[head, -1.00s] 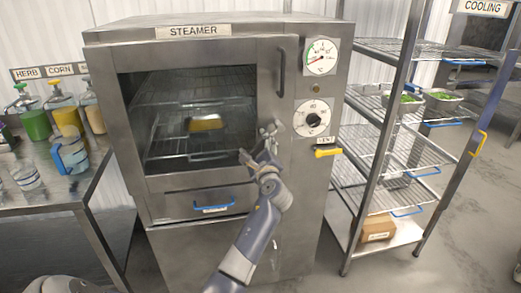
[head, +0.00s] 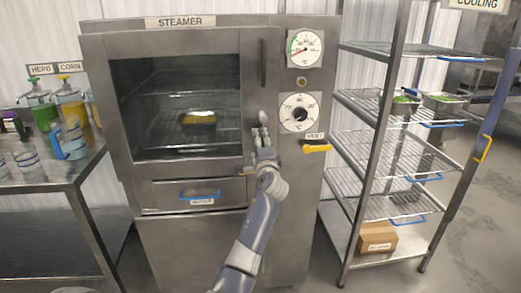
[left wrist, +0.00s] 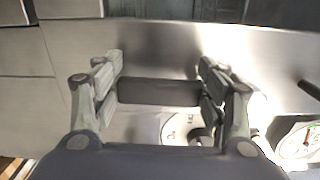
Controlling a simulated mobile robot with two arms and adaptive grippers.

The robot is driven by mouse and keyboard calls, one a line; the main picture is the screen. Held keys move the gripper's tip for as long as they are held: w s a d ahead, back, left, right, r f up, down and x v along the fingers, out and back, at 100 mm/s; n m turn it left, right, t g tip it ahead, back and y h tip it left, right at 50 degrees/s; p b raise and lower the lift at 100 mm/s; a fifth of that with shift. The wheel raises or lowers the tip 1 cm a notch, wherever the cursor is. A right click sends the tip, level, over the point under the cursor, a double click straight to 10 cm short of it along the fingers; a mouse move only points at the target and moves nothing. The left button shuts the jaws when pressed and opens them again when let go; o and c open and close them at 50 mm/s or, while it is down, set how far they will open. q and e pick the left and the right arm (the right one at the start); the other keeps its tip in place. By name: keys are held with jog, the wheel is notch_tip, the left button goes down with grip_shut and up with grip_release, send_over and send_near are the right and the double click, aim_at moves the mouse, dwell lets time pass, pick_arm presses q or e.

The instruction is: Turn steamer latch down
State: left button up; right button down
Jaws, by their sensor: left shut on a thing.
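The steamer (head: 195,232) stands ahead with its windowed door (head: 150,168) closed against the front. My left gripper (head: 262,122) is at the door's right edge, below the black door handle and left of the dial. In the left wrist view my left gripper (left wrist: 161,85) has a dark bar-shaped latch (left wrist: 160,92) between its two fingers and is shut on it. In the head view the fingers mostly hide the latch, so its angle is hard to tell. My right gripper is not in view.
A dial (head: 299,112) and a gauge (head: 305,48) are right of the door, with a yellow vent lever (head: 316,148) below. A yellow item in a pan (head: 199,118) shows inside. A cooling rack (head: 376,210) stands right; a table (head: 45,182) with bottles stands left.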

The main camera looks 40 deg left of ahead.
pick_arm(q)
jog(key=shift+w+d, duration=0.15)
jog(key=shift+w, duration=0.05)
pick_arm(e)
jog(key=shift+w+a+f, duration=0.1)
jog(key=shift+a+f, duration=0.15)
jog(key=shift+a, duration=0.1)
pick_arm(q)
jog(key=shift+n, duration=0.3)
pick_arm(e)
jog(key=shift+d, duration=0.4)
pick_arm(q)
jog(key=o, duration=1.6)
jog(key=shift+w, duration=0.1)
jog(key=shift+c, duration=0.2)
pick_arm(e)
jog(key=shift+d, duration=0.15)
pick_arm(q)
jog(key=shift+d, duration=0.1)
jog(key=v, duration=1.2)
jog(key=shift+f, duration=0.15)
